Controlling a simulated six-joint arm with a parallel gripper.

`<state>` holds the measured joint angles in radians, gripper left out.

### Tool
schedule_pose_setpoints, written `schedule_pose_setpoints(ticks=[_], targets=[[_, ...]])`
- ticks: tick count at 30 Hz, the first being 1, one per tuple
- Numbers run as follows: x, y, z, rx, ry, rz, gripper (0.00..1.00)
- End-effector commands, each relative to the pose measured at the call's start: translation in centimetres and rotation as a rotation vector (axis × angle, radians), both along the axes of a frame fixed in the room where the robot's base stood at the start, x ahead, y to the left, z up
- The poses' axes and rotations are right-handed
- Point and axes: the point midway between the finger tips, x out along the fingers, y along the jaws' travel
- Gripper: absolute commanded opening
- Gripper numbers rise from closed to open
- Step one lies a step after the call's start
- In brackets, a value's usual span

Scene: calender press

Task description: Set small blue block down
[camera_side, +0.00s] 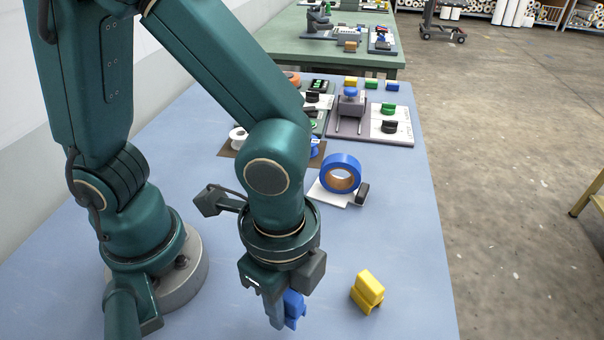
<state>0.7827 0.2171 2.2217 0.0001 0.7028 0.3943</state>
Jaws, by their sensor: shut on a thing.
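My gripper (274,305) points down over the near part of the blue table. It is shut on a small blue block (294,308), which shows at the right side of the fingers. The fingers hide part of the block. I cannot tell whether the block touches the table top.
A yellow block (367,290) stands on the table (410,240) to the right of my gripper. A blue tape roll (341,173) stands on a white base behind. Farther back are a grey press (350,110) and a white panel (392,127) with knobs. The table's near right is clear.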

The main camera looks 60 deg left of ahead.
Motion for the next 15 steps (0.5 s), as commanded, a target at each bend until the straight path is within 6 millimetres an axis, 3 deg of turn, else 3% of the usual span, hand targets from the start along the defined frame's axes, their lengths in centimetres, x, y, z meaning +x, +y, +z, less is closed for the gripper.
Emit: schedule_pose_setpoints(ticks=[9,15], targets=[[-0.1,0.0,-3.6,0.003,0.002,0.000,0.00],[0.0,0.0,-4.0,-0.001,-0.001,0.000,0.00]])
